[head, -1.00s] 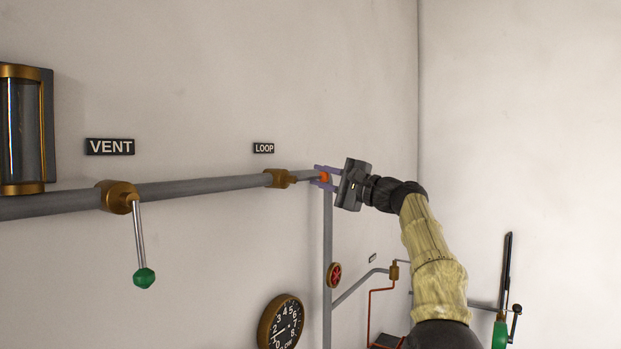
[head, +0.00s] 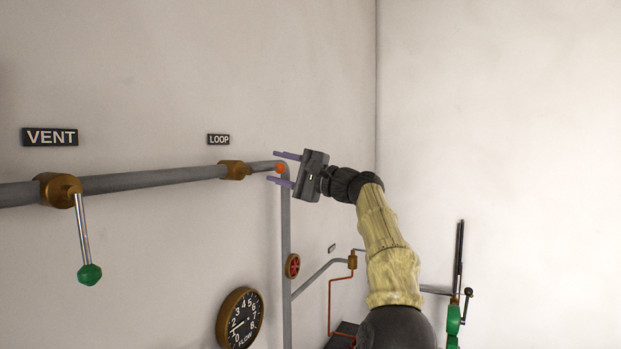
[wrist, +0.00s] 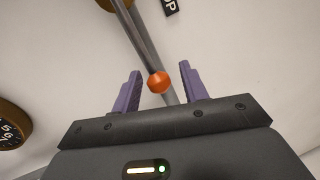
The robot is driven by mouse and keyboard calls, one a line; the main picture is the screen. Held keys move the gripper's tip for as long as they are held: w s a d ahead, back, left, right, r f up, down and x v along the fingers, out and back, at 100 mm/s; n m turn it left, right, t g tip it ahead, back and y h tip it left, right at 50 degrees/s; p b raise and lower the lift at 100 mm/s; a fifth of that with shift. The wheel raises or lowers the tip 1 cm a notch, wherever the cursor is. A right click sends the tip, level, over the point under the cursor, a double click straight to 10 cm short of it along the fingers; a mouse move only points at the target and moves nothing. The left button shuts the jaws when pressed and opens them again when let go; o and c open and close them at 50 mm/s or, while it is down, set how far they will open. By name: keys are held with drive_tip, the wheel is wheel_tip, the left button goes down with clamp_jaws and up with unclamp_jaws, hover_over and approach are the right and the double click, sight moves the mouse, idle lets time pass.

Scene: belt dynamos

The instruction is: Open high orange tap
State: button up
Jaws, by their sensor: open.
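The orange tap has a brass body (head: 235,170) on the grey pipe under the LOOP sign, and a metal lever ending in an orange knob (head: 280,169). The lever points right, nearly level along the pipe. My gripper (head: 279,168) is open, with one purple finger above the knob and one below it in the head view. In the wrist view the orange knob (wrist: 159,82) sits between the two purple fingers, with a gap on each side. I see no contact between finger and knob.
A green-knobbed lever (head: 88,273) hangs down under the VENT sign (head: 50,137). A vertical pipe (head: 286,225) with a red wheel (head: 292,266) runs below my gripper. A flow gauge (head: 240,318) is lower left.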

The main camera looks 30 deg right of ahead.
drive_tip(key=b+v, duration=0.6)
drive_tip(key=v, duration=1)
drive_tip(key=shift+s, duration=0.4)
drive_tip(key=shift+d, duration=0.2)
